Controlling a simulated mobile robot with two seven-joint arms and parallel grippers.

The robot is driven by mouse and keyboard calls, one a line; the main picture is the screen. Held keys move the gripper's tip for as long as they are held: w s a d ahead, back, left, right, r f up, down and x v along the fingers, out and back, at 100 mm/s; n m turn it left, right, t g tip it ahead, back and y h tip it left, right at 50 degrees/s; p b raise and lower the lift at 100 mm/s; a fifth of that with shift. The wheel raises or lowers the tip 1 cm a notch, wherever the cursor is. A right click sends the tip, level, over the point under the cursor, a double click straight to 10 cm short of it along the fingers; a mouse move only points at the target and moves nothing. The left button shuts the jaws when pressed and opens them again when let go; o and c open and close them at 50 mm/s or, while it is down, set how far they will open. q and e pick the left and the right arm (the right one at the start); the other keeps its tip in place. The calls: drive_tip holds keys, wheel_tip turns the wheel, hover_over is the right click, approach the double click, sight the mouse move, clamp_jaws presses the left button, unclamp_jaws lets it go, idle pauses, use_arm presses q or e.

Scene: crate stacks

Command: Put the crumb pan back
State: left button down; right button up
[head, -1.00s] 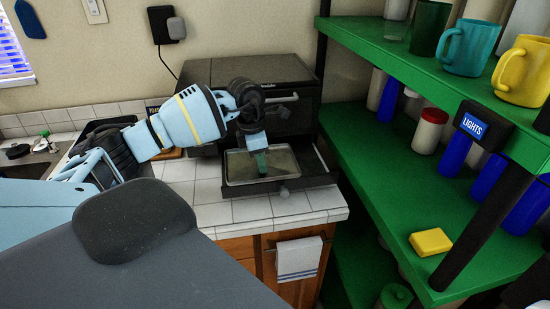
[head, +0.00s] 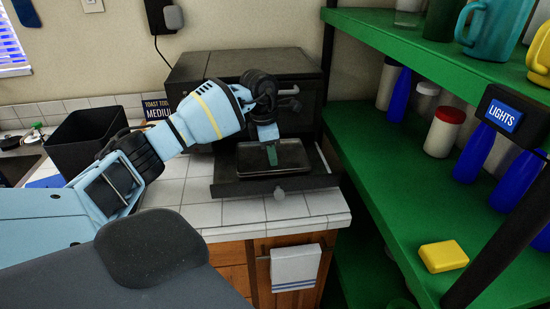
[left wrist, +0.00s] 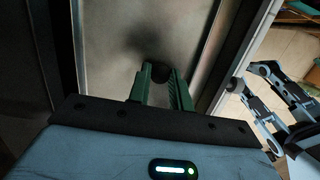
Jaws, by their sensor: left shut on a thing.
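The crumb pan (head: 299,154) is a shallow dark rectangular tray. It is over the pulled-out drawer (head: 232,189) at the foot of the dark toaster oven (head: 194,75), within the drawer's outline. I cannot tell whether it rests on the drawer floor. My left gripper (head: 271,155) points down over the pan's middle. In the left wrist view its green fingers (left wrist: 160,85) are shut around a small dark knob (left wrist: 160,72) on the pan's metal surface (left wrist: 195,35), which fills much of that view.
A black bin (head: 85,140) stands on the white tiled counter (head: 240,211), left of the oven. Green shelves (head: 395,190) with mugs and bottles rise close on the right. A towel (head: 295,267) hangs on the cabinet front below the drawer.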

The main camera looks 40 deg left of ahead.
sight(266, 165)
use_arm(q)
drive_tip(key=shift+f, duration=0.65)
drive_tip(key=shift+r, duration=0.2)
drive_tip(key=shift+f, duration=0.1)
drive_tip(key=c, duration=1.3)
unclamp_jaws()
drive_tip(key=r, duration=0.4)
drive_tip(key=s+r, duration=0.1)
drive_tip(key=r, duration=0.3)
drive_tip(key=a+r, duration=0.1)
drive_tip(key=r, duration=0.3)
drive_tip(key=shift+s, duration=0.25)
